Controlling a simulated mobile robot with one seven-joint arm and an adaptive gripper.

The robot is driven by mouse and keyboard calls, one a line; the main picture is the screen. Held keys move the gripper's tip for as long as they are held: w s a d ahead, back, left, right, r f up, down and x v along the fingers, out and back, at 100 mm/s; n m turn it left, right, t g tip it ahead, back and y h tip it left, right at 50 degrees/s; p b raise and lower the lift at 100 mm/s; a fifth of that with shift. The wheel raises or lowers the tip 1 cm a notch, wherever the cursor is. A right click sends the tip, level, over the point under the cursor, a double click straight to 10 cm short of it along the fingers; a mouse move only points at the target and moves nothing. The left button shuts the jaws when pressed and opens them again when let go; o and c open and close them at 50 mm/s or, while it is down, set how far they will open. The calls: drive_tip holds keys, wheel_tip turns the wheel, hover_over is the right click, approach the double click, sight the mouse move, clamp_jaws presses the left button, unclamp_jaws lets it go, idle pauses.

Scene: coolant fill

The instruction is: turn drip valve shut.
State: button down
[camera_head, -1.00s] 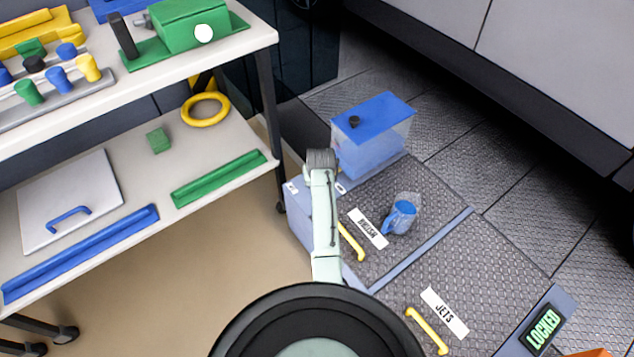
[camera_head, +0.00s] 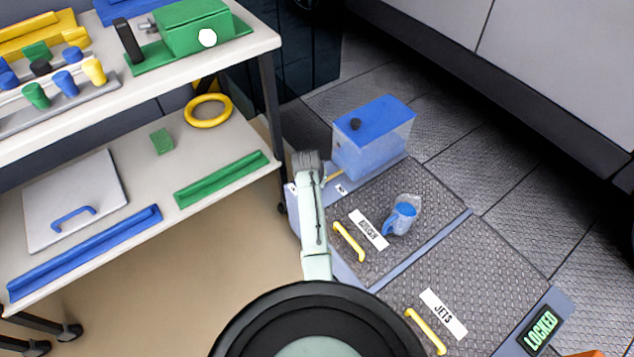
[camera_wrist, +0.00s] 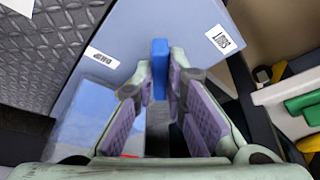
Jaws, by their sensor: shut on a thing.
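In the wrist view, a small upright blue piece (camera_wrist: 159,68), seemingly the drip valve's handle, stands between the fingertips of my gripper (camera_wrist: 160,82). The gripper is shut on it. The valve's body and how far it is turned are hidden. A clear tank with bluish contents (camera_wrist: 88,118) lies at the left of the fingers. In the head view, the tank (camera_head: 374,145) has a blue lid and a black cap. My arm's end is just left of it, and the fingers cannot be made out there.
A blue cup (camera_head: 403,216) in a clear holder sits on the floor hatch beside a yellow handle (camera_head: 349,241). A second hatch is labelled JETS (camera_head: 443,313), near a LOCKED sign (camera_head: 542,331). A two-level shelf (camera_head: 262,42) stands at the left.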

drive_tip(key=m, duration=0.1)
drive_tip(key=a+m+h, duration=0.1)
drive_tip(key=m, duration=0.1)
drive_tip(key=shift+w+a+m, duration=0.2)
drive_tip(key=shift+w+m, duration=0.1)
drive_tip(key=m+b, duration=0.1)
drive_tip(key=a+m+g+h+b, duration=0.1)
drive_tip(key=m, duration=0.1)
drive_tip(key=shift+w+m, duration=0.3)
drive_tip(key=shift+w, duration=0.1)
drive_tip(key=shift+w+m+g+h+b, duration=0.15)
drive_tip(key=shift+m+g+h+b, duration=0.15)
drive_tip(key=shift+m+b, duration=0.15)
drive_tip(key=shift+m, duration=0.25)
drive_tip(key=c, duration=1.6)
unclamp_jaws()
